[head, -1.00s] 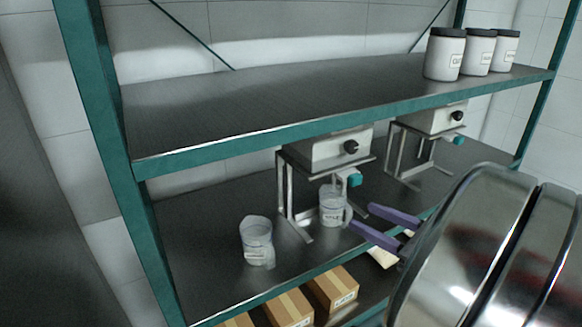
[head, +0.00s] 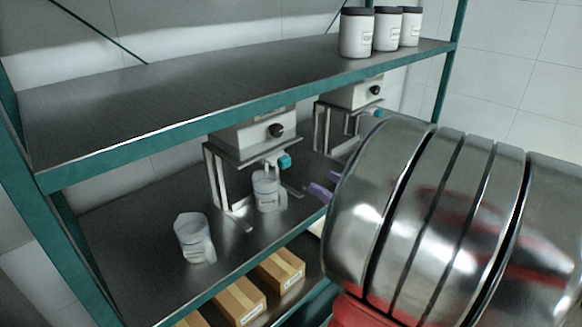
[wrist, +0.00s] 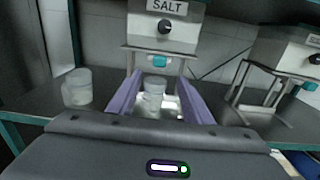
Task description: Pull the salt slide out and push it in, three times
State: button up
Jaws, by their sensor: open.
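The salt dispenser is a pale box (wrist: 165,30) labelled SALT with a black knob, on a metal stand. It also shows in the head view (head: 250,130). Its salt slide has a teal handle (wrist: 160,61) below the box, seen at the front in the head view (head: 285,160). A clear jug (wrist: 153,97) stands under it. My gripper (wrist: 159,76) is open, its purple fingers spread to both sides of the jug and below the teal handle in the wrist picture. Nothing is held. In the head view only the purple fingertips (head: 320,192) show; shiny metal in the foreground hides the rest.
Another jug (head: 194,238) stands on the shelf to the left. A second dispenser (head: 355,95) stands to the right. Cardboard boxes (head: 282,270) lie on the shelf below. The upper shelf (head: 170,85) overhangs and carries dark-lidded jars (head: 357,32).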

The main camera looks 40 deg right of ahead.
aim_at(288, 163)
jog(key=shift+w+a, duration=0.2)
jog(key=shift+w, duration=5.9)
jog(key=shift+c, duration=0.3)
grip_shut()
